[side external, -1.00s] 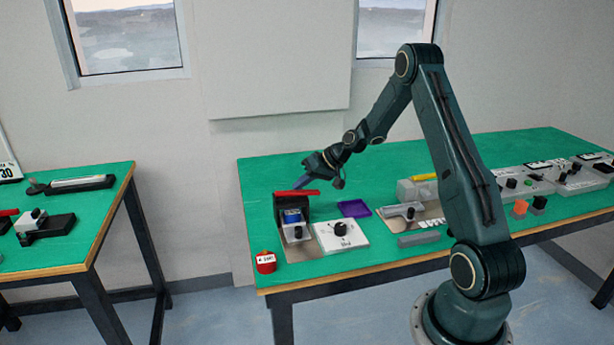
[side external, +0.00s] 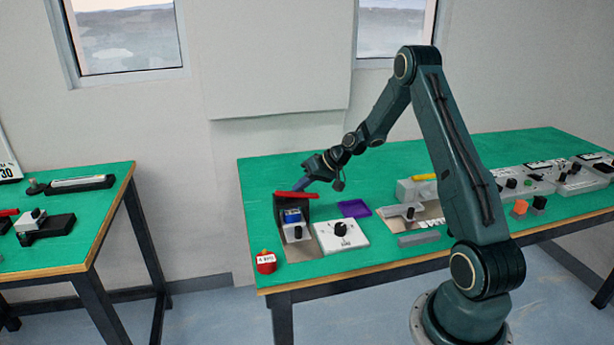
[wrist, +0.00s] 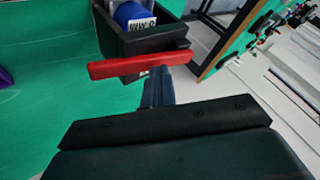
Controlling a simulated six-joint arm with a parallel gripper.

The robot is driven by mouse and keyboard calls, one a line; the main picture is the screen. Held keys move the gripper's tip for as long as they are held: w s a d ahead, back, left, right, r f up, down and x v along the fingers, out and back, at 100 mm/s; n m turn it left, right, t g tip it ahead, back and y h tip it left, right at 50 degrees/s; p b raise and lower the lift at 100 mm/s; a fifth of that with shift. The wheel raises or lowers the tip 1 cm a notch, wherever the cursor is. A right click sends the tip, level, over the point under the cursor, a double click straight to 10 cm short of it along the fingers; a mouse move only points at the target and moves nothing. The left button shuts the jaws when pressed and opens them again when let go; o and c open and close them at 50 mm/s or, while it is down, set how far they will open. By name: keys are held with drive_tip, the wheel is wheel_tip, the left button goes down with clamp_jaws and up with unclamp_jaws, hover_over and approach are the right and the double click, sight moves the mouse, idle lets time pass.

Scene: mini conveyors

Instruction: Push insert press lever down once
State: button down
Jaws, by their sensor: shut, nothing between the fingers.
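The insert press is a dark upright block (side external: 281,210) at the left end of the green table, with a red lever bar (side external: 297,195) across its top. A blue part (side external: 292,216) sits in the press. In the wrist view the red lever (wrist: 120,66) crosses just beyond my fingertips, and the blue part (wrist: 128,14) shows in the dark housing behind it. My gripper (side external: 304,185) is shut and empty, pointing down at the lever from above. In the wrist view my fingers (wrist: 158,84) reach the bar's edge; whether they touch it is unclear.
A white dial box (side external: 340,236) stands right of the press, with a purple tray (side external: 354,208) behind it. A red labelled canister (side external: 266,262) is near the front left corner. A grey fixture (side external: 405,211) stands farther right. Bare green table lies behind the press.

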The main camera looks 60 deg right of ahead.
sight(302, 195)
drive_tip(key=shift+s, duration=0.1)
drive_tip(key=shift+r, duration=1.2)
drive_tip(key=shift+r, duration=0.15)
wheel_tip(302, 195, up, 5)
drive_tip(key=shift+f, duration=0.1)
idle(0.4)
idle(0.7)
